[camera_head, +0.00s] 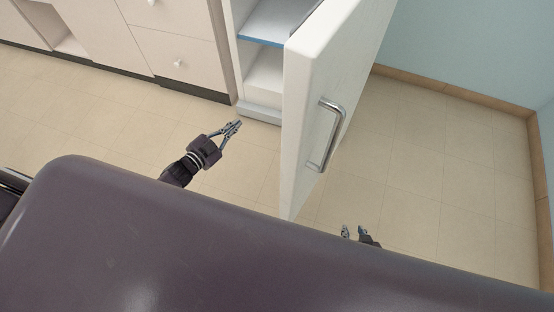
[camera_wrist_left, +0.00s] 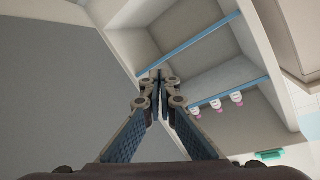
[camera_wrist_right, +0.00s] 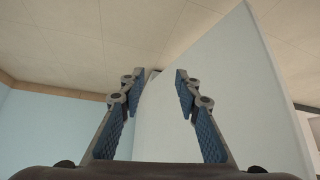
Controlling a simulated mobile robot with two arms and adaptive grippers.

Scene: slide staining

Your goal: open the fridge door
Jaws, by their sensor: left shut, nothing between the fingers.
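The white fridge door (camera_head: 304,112) stands swung out from the fridge in the head view, with its metal bar handle (camera_head: 326,135) on the right-hand face. The fridge interior (camera_head: 266,68) shows to the left of the door, with blue-edged shelves. My left gripper (camera_head: 236,125) is on the inner side of the door, shut and empty, apart from the door. In the left wrist view, its fingertips (camera_wrist_left: 160,78) meet in front of the shelves. My right gripper (camera_head: 353,230) is low on the handle side of the door, partly hidden by my body. In the right wrist view (camera_wrist_right: 161,76) its fingers are apart and empty.
Small bottles (camera_wrist_left: 216,104) show at a shelf in the left wrist view. White drawers (camera_head: 178,50) with knobs stand left of the fridge. A blue wall (camera_head: 470,50) is at the right. The tiled floor (camera_head: 440,160) right of the door is clear.

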